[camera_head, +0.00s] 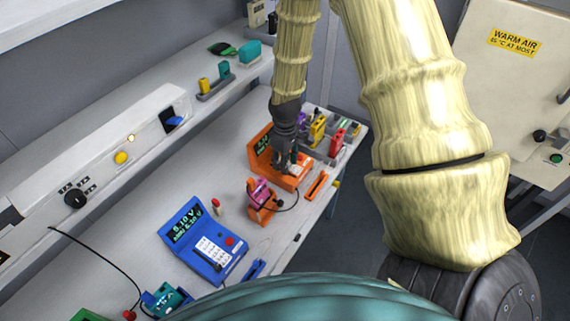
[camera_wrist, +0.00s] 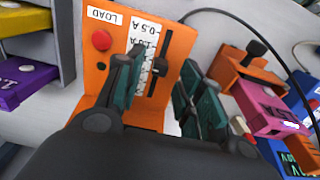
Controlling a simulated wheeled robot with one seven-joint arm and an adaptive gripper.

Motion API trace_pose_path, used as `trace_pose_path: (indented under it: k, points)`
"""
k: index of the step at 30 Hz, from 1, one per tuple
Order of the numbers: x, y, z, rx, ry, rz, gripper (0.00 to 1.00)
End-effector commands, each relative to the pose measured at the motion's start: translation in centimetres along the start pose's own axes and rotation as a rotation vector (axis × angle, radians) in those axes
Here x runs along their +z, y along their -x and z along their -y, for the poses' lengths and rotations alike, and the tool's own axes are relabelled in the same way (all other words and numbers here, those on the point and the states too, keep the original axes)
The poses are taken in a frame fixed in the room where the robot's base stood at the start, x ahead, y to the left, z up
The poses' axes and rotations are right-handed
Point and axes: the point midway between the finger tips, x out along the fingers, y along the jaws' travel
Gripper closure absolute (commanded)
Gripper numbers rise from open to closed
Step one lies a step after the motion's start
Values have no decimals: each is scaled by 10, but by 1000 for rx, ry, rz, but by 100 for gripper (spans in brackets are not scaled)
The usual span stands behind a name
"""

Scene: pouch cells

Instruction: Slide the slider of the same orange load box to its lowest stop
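The orange load box (camera_wrist: 95,78) fills the upper left of the wrist view, with a LOAD label, a red button and a white current scale (camera_wrist: 140,45). Its black slider knob (camera_wrist: 160,66) sits on a dark slot beside the scale. My gripper (camera_wrist: 160,98) is open over the box. One dark green finger overlaps the scale and the other is past the box's right edge, with the knob between and beyond them. I cannot tell whether either finger touches the knob. In the head view the load box (camera_head: 262,150) is partly hidden by my gripper (camera_head: 290,165).
A second orange holder with a pink cell (camera_wrist: 270,108) and black cable stands close to the right finger. Yellow and purple cells (camera_wrist: 22,88) stand in a rack at the left. A blue meter (camera_head: 203,240) is nearer on the bench. An orange strip (camera_head: 317,186) lies by the bench edge.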

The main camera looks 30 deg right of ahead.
Motion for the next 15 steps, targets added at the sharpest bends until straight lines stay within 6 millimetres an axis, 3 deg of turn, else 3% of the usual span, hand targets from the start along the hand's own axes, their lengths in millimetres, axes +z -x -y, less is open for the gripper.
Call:
trace_pose_path:
  k: [6,15]
  points:
    - [0,-17,0,-1,0,1,62]
    - [0,-26,0,0,0,0,62]
